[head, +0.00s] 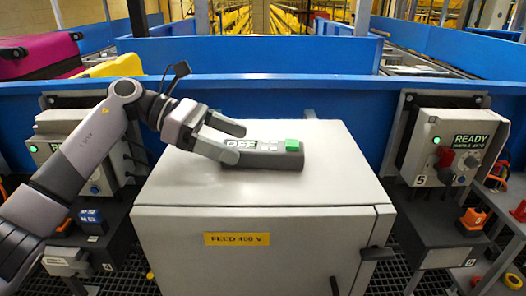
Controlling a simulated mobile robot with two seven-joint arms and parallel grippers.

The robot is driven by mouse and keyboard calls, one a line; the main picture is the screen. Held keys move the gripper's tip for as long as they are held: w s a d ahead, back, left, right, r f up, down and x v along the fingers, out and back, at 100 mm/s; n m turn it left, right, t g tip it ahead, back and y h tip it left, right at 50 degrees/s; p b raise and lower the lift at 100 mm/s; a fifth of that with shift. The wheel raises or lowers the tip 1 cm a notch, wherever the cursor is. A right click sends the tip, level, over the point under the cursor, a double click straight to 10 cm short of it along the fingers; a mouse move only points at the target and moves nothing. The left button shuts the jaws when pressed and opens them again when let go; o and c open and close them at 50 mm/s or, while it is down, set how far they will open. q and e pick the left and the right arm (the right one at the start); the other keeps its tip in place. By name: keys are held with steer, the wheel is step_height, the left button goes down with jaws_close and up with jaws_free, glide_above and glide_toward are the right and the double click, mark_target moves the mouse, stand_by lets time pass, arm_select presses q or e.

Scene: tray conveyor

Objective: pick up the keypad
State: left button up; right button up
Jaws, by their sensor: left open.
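The keypad (262,158) is a dark grey bar lying on top of the grey cabinet (330,190). It carries white "OFF" lettering, small light buttons and a green button (292,145) near its right end. My left gripper (241,144) is at the keypad's left part, its two fingers apart, one on the far side and one on the near side. The fingers cover some of the keypad's left part. I cannot tell whether they touch it. My right gripper is not in view.
The cabinet top is otherwise clear. A control box marked "READY" (451,152) with a red knob stands at the right, and another box (60,140) is partly behind my left arm. A blue conveyor wall (330,98) runs behind the cabinet. A magenta suitcase (40,55) lies at upper left.

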mark_target(243, 144)
arm_select(q)
steer(key=x, duration=0.3)
steer(key=shift+s+d, duration=0.15)
steer(key=c, duration=1.2)
steer(key=shift+r, duration=0.1)
step_height(243, 144, up, 20)
steer(key=p, duration=0.1)
steer(key=shift+p, duration=0.3)
